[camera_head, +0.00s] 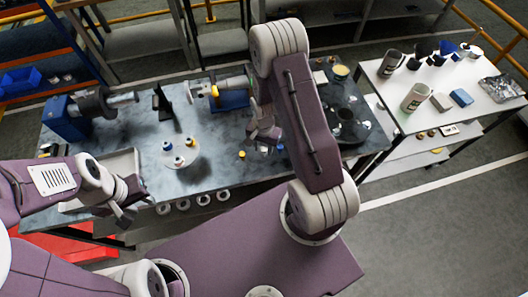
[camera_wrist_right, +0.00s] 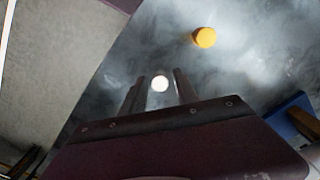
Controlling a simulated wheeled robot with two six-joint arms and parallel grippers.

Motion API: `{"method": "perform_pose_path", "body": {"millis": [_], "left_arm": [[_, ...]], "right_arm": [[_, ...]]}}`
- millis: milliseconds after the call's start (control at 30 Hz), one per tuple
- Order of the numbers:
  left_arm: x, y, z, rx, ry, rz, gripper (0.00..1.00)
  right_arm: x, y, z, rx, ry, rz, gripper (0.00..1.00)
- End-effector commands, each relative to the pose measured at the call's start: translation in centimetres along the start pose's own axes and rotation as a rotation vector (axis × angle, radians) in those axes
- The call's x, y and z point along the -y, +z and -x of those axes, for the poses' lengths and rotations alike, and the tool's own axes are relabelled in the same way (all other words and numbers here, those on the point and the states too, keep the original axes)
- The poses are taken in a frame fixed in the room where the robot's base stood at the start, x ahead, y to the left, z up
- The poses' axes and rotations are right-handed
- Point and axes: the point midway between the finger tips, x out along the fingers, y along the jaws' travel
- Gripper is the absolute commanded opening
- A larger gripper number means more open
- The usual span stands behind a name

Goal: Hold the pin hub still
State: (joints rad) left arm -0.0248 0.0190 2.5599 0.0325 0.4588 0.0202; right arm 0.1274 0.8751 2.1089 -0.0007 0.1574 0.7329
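My right gripper (camera_head: 262,138) hangs over the table's middle, apart from the disc. In the right wrist view my right gripper (camera_wrist_right: 158,84) has its fingers apart. A small white round piece (camera_wrist_right: 160,83) shows between them, with gaps at both sides; its height is unclear. My left gripper (camera_head: 128,200) is near the table's front left edge, empty, with its fingers apart. It is well away from the disc.
A yellow cap (camera_head: 242,154) lies near my right gripper; a yellow cap also shows in the right wrist view (camera_wrist_right: 204,37). A blue motor (camera_head: 68,120) and a shaft unit on a blue block (camera_head: 232,101) stand behind. A grey tray (camera_head: 122,163) sits at left.

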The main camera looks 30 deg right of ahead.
Motion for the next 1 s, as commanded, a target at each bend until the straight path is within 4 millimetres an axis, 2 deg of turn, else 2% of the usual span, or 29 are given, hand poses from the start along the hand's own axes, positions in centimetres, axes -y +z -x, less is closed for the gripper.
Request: {"method": "perform_pose_path", "body": {"millis": [767, 800, 900, 933, 1000], "left_arm": [[0.00, -0.01, 0.19, 0.000, 0.000, 0.000, 0.36], [0.00, -0.01, 0.19, 0.000, 0.000, 0.000, 0.36], [0.00, -0.01, 0.18, 0.000, 0.000, 0.000, 0.36], [0.00, -0.01, 0.18, 0.000, 0.000, 0.000, 0.36], [0.00, -0.01, 0.18, 0.000, 0.000, 0.000, 0.36]], "right_arm": [[0.00, 0.02, 0.01, 0.000, 0.000, 0.000, 0.36], [0.00, 0.03, 0.01, 0.000, 0.000, 0.000, 0.31], [0.00, 0.03, 0.01, 0.000, 0.000, 0.000, 0.03], [0.00, 0.02, 0.01, 0.000, 0.000, 0.000, 0.00], [0.00, 0.03, 0.00, 0.000, 0.000, 0.000, 0.00]]}}
